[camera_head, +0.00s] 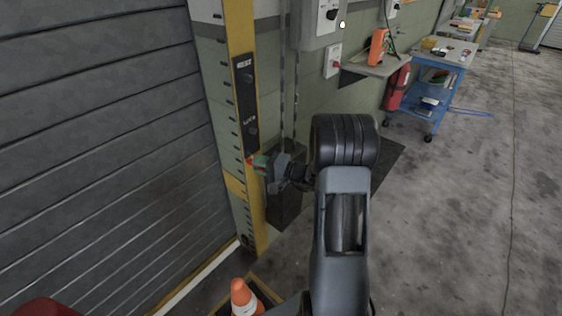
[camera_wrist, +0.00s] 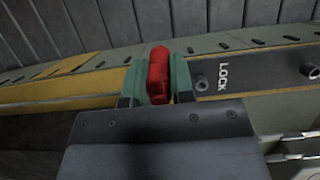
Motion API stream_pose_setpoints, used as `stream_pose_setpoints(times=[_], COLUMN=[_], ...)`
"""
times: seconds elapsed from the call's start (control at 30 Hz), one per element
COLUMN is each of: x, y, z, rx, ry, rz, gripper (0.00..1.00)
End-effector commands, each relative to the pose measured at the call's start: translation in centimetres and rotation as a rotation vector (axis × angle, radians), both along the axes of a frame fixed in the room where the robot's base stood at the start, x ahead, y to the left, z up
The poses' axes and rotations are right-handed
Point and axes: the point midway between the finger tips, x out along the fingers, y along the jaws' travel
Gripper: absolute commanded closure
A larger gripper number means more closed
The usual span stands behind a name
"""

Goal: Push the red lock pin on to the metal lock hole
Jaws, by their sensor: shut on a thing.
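The red lock pin (camera_wrist: 158,76) is held upright between the green-tipped fingers of my gripper (camera_wrist: 156,82) in the wrist view. In the head view my gripper (camera_head: 262,162) is beside the yellow post, with a bit of the red pin (camera_head: 250,163) showing at its tip. A metal lock hole (camera_wrist: 201,83) sits on the dark panel (camera_wrist: 256,77) beside the word LOCK, to the right of the pin and apart from it in the wrist view. In the head view this panel (camera_head: 244,85) is above my gripper. The pin's far end is hidden.
The yellow slotted post (camera_head: 238,30) stands beside the grey shutter door (camera_head: 100,130). An orange cone (camera_head: 243,298) stands at the bottom. A blue cart (camera_head: 437,90) and a red extinguisher (camera_head: 397,88) are at the back. Floor on the right is clear.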

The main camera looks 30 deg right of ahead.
Motion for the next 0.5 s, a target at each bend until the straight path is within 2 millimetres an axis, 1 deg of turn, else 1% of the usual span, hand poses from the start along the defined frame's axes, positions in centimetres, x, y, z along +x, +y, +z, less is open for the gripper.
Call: stream_pose_setpoints(times=[0.03,0.2,0.3,0.5], x=[0.3,0.5,0.2,-0.6], y=[-1.2,-4.1,-5.3,-6.7], z=[-0.9,1.1,2.3,4.2], rx=[-0.005,-0.004,-0.004,-0.002], ry=[-0.01,-0.01,-0.008,-0.005], rz=[-0.042,-0.165,-0.227,-0.311], gripper=[1.0,1.0,1.0,1.0])
